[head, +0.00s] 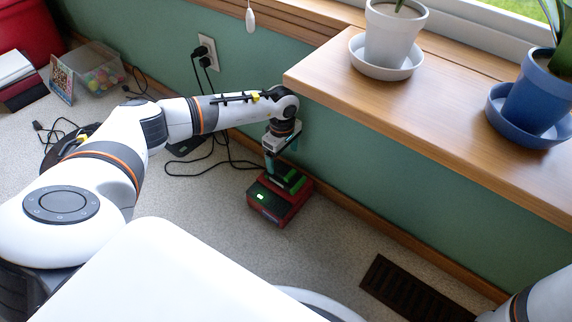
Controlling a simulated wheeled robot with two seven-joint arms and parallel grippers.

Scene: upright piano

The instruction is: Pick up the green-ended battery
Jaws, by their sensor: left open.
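A red and black box (268,208) with a small green light sits on the carpet by the wall. A dark battery with a bright green part (291,183) rests on top of it. My left gripper (269,169) points down from the end of my left arm, just above and at the back left of the battery. It is open, but its fingers are small here and I cannot tell whether they touch the battery. Of my right arm only a link shows at the lower right corner; its gripper is out of view.
A wooden sill (440,125) juts out above and right of the box, carrying a white pot (393,40) and a blue pot (538,100). Black cables (200,172) lie left of the box. A floor vent (405,290) is at lower right. Carpet in front is clear.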

